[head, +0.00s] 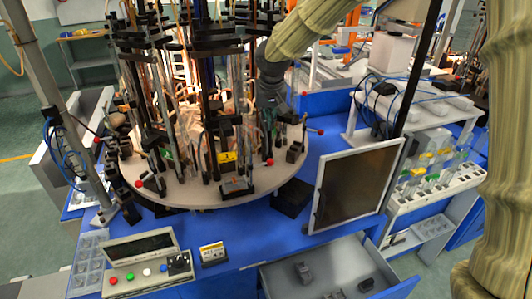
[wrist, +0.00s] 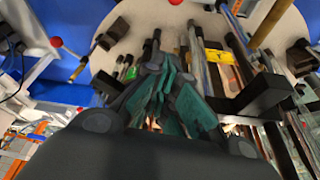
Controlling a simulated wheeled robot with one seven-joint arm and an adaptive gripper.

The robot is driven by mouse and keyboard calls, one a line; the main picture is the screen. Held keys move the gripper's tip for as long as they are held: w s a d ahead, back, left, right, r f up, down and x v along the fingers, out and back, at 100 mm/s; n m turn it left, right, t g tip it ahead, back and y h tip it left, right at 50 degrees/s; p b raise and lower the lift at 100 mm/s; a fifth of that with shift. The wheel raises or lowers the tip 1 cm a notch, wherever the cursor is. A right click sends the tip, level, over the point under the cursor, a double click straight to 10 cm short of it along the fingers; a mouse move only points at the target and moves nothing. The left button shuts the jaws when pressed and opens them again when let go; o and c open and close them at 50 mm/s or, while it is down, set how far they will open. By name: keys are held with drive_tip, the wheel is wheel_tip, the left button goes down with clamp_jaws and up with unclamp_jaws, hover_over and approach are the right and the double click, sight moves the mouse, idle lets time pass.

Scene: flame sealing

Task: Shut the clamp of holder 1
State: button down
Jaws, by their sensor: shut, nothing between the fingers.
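A round pale turntable (head: 190,198) carries several upright holders with dark rods and clamps. Red ball knobs sit on levers near its rim, one at the front right (head: 270,162) and one at the far right (head: 320,131). A yellow label (head: 227,157) marks the front holder; I cannot read a number, so I cannot tell which is holder 1 or how its clamp stands. My gripper (head: 269,117) is over the right part of the turntable, among the rods. In the wrist view its teal-padded fingers (wrist: 165,98) are together and empty, close to dark holder parts. Contact is unclear.
A framed dark panel (head: 357,185) stands right of the turntable. A control box (head: 146,263) with coloured buttons is at the front left. An open grey drawer (head: 335,270) is at the front. Dense rods crowd the turntable; the blue tabletop (head: 250,222) has bare room in front.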

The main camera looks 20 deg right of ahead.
sight(264, 164)
wheel_tip(264, 164, down, 10)
drive_tip(key=p, duration=0.5)
drive_tip(key=shift+s+f, duration=0.15)
drive_tip(key=shift+s, duration=0.2)
idle(0.8)
drive_tip(key=shift+f, duration=0.1)
idle(0.4)
drive_tip(key=shift+s+d+m, duration=0.1)
drive_tip(key=shift+s+m, duration=0.15)
drive_tip(key=shift+m, duration=0.15)
